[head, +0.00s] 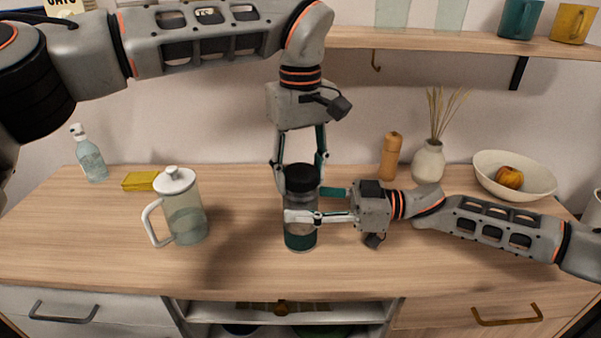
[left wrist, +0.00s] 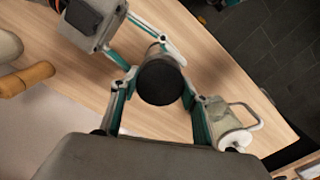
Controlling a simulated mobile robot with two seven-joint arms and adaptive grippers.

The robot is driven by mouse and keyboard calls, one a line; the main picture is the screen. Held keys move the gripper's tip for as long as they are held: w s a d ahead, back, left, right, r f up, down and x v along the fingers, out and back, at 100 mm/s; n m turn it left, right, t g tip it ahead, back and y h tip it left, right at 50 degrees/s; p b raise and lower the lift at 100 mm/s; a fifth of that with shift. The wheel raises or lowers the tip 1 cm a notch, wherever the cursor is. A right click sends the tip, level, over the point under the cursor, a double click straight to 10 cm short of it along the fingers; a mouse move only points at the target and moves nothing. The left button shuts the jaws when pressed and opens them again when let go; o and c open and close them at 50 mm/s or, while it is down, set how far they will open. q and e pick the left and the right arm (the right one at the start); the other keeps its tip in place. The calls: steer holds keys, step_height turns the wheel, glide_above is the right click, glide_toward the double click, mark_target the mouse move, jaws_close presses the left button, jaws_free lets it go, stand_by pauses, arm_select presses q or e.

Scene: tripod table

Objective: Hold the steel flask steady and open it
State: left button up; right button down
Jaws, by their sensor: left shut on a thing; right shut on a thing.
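The steel flask (head: 300,238) stands upright on the wooden counter, with a grey and dark green body and a black lid (head: 301,177). My left gripper (head: 301,185) comes down from above and is shut on the lid, one finger on each side. In the left wrist view the round black lid (left wrist: 160,82) sits between the left gripper's fingers (left wrist: 158,95). My right gripper (head: 303,213) reaches in from the right and is shut around the flask's body, its near finger crossing the front. The right gripper's far finger is partly hidden behind the flask.
A glass jug with a white lid (head: 184,215) stands left of the flask. A yellow sponge (head: 140,181) and a soap bottle (head: 90,158) are at the back left. A wooden mill (head: 390,156), a vase (head: 428,162) and a fruit bowl (head: 515,180) stand at the back right. The front counter is clear.

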arm_select(q)
steer(key=n, duration=0.3)
steer(key=shift+n, duration=0.4)
steer(key=n, duration=1.7)
steer(key=shift+n, duration=0.4)
steer(key=n, duration=1)
steer(key=shift+n, duration=0.3)
steer(key=n, duration=0.7)
steer(key=shift+r, duration=0.1)
steer(key=n, duration=1)
steer(key=shift+n, duration=0.4)
steer(key=n, duration=0.3)
steer(key=shift+n, duration=0.3)
steer(key=n, duration=0.5)
steer(key=shift+s+d, duration=0.1)
steer(key=shift+n, duration=0.9)
